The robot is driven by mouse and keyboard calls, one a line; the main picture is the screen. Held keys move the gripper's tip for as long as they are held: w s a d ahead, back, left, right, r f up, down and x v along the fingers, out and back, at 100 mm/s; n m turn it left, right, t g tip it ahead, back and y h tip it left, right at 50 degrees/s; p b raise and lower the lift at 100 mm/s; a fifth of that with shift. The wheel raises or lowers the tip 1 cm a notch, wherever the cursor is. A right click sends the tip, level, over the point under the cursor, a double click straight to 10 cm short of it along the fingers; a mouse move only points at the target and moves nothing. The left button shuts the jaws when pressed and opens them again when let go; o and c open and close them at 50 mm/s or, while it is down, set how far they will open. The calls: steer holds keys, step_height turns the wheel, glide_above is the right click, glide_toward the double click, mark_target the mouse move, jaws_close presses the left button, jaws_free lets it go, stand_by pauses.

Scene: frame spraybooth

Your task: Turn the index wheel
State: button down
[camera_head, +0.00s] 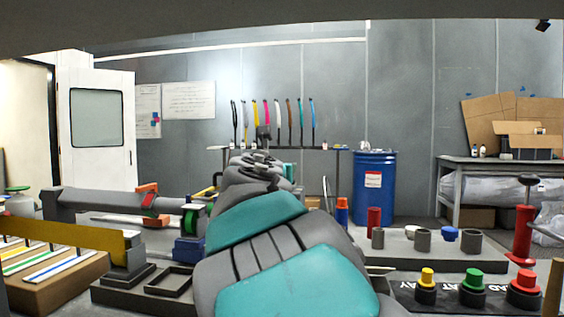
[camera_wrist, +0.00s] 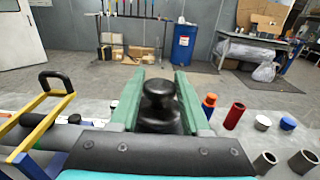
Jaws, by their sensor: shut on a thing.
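My gripper (camera_wrist: 159,84) has its two green fingers on either side of a black rounded knob (camera_wrist: 158,108) in the wrist view, and it is shut on it. The knob has a narrow top and a wider base. What lies under the knob is hidden by my wrist. In the head view my teal and grey arm reaches forward through the middle and covers most of the gripper and whatever it holds. I cannot make out a whole index wheel in either view.
A grey cylinder on a stand (camera_head: 110,201) and a yellow bar (camera_head: 62,232) lie left of my arm. Yellow, green and red buttons (camera_head: 472,281) and several cups are at the right. A blue drum (camera_head: 374,190) stands behind.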

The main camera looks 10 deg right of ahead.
steer(key=shift+d+f+n+t+y, duration=0.1)
steer(key=shift+n+t+y, duration=0.3)
steer(key=shift+n+y, duration=1.2)
steer(key=shift+y, duration=0.8)
steer(key=shift+n+t+y, duration=0.3)
steer(key=shift+n+y, duration=1)
steer(key=shift+y, duration=0.7)
steer(key=shift+y, duration=0.4)
steer(key=shift+c, duration=1.9)
jaws_free()
steer(key=s, duration=0.7)
steer(key=shift+s+d, duration=0.35)
steer(key=shift+d, duration=0.05)
